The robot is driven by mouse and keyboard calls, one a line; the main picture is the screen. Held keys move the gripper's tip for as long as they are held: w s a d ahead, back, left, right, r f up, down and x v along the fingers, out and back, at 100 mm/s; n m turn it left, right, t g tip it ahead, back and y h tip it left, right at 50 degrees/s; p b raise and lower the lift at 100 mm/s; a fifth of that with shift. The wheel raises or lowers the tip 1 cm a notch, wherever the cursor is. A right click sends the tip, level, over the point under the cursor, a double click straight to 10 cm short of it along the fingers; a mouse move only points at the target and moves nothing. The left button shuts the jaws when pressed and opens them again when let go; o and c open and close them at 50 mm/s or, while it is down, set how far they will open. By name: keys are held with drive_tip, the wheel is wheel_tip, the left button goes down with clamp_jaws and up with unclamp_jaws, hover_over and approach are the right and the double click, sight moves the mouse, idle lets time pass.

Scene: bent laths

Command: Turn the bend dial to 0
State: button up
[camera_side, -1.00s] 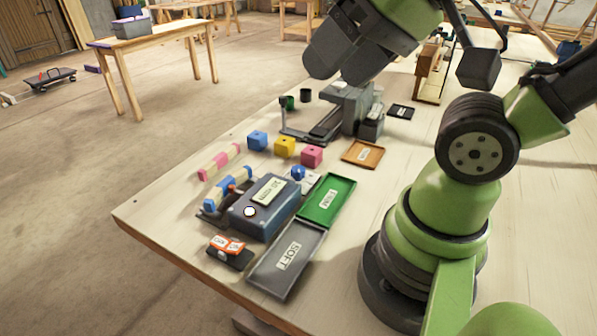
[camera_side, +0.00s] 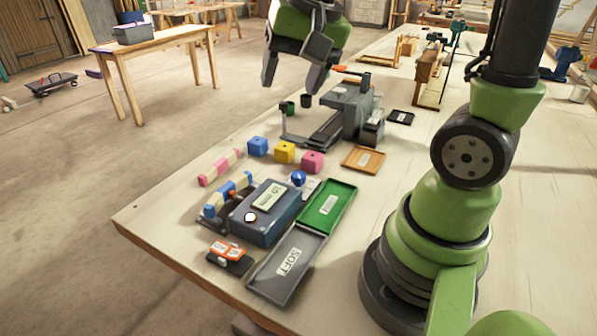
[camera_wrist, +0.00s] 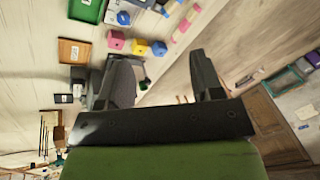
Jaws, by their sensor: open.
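A round blue knob (camera_side: 299,178) sits by a small white plate, between the blue-grey box and the green tray; it looks like the dial, but its markings are too small to read. It also shows at the top of the wrist view (camera_wrist: 123,17). The blue-grey box (camera_side: 278,226) has a pale label and a white round button (camera_side: 250,217). My gripper (camera_side: 292,76) is open and empty, high above the far part of the bench, well apart from the knob. Its two spread fingers show in the wrist view (camera_wrist: 163,80).
Blue, yellow (camera_side: 285,153) and pink (camera_side: 312,161) cubes stand near the knob. A green tray (camera_side: 346,193), a grey SOFT tray (camera_side: 258,285) and an orange tray (camera_side: 378,150) lie around. A grey machine (camera_side: 350,104) stands below and right of my gripper.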

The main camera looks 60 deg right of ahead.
drive_tip(key=w+d+f+m+g, duration=0.2)
drive_tip(key=w+d+f+m, duration=0.15)
drive_tip(key=d+f, duration=0.2)
drive_tip(key=m+g, duration=0.2)
approach(298, 174)
wheel_tip(298, 174, down, 9)
drive_tip(key=shift+a+f, duration=0.1)
drive_tip(key=shift+f, duration=0.1)
drive_tip(key=c, duration=0.9)
